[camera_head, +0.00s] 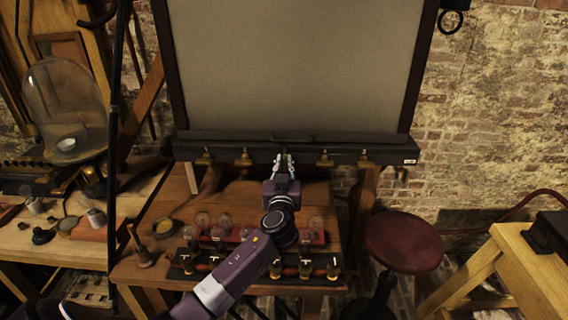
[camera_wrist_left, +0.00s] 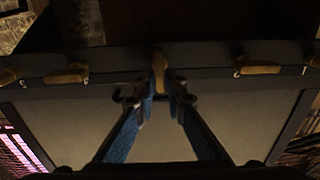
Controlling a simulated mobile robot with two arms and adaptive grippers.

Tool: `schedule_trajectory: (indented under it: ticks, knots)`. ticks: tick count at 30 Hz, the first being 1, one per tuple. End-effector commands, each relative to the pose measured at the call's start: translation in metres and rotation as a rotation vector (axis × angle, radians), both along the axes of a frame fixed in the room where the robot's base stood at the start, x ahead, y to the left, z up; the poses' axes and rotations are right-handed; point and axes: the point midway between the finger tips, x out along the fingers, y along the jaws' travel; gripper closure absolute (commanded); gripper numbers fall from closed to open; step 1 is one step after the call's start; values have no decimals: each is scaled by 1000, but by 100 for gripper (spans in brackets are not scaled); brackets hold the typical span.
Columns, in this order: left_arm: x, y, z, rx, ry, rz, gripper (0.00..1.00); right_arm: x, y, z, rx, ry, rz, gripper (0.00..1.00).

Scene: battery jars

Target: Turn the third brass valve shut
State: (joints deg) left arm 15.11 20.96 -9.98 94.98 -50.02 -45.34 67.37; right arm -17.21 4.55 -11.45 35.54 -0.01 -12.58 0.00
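A row of brass valves runs along the dark rail (camera_head: 225,151) under the big grey panel. The first (camera_head: 205,157), second (camera_head: 243,158), fourth (camera_head: 324,159) and fifth (camera_head: 364,159) show in the head view. My left gripper (camera_head: 283,166) is at the middle of the rail and hides the third there. In the left wrist view the third valve (camera_wrist_left: 160,72) lies between my fingertips (camera_wrist_left: 162,88), which look closed on its handle. Its handle points along my fingers, while the neighbouring handles (camera_wrist_left: 67,75) and (camera_wrist_left: 258,70) lie across. My right gripper is not in view.
Below my left arm, a wooden table (camera_head: 160,210) holds glass jars (camera_head: 203,219) and a dark rack of brass-topped pieces (camera_head: 305,268). A red stool (camera_head: 403,242) stands at the right. A glass dome (camera_head: 62,100) stands at the left.

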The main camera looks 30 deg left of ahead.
Motion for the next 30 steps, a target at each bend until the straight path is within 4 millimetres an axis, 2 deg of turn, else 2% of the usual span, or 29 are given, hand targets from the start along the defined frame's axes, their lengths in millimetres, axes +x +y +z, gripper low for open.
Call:
schedule_trajectory:
  ticks: [2, 17, 30]
  knots:
    - [0, 0, 0, 0, 0, 0, 100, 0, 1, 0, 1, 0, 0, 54]
    - [0, -1, -1, 48, 31, 1, 100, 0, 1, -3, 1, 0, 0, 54]
    - [2, -4, -3, 342, 212, 0, 100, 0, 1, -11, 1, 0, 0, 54]
